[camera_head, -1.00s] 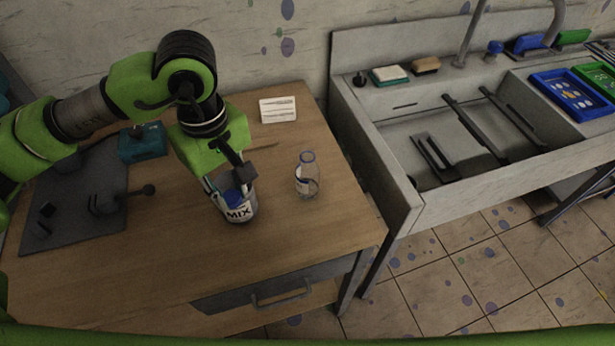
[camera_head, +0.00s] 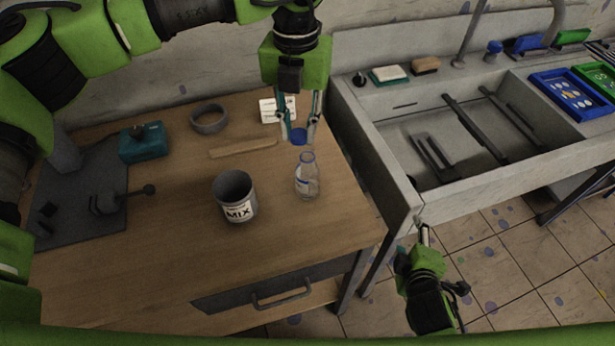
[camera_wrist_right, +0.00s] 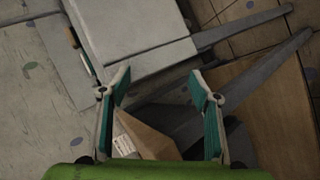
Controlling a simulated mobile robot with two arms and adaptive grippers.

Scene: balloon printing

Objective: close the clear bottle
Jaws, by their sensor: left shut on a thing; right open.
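The clear bottle (camera_head: 307,180) stands upright and uncapped on the wooden table, right of the MIX can. My left gripper (camera_head: 298,132) is shut on a blue cap (camera_head: 298,136) and holds it above and slightly left of the bottle's mouth, apart from it. The cap and bottle are not visible in the right wrist view. My right gripper (camera_head: 422,232) is low in front of the sink, away from the table top. In the right wrist view its fingers (camera_wrist_right: 160,95) are open with nothing between them.
The MIX can (camera_head: 236,197) stands open left of the bottle. A wooden stick (camera_head: 243,148), a grey ring (camera_head: 209,119), a white card (camera_head: 277,109) and a teal box (camera_head: 143,143) lie behind. The sink (camera_head: 400,190) is at the right. The table front is clear.

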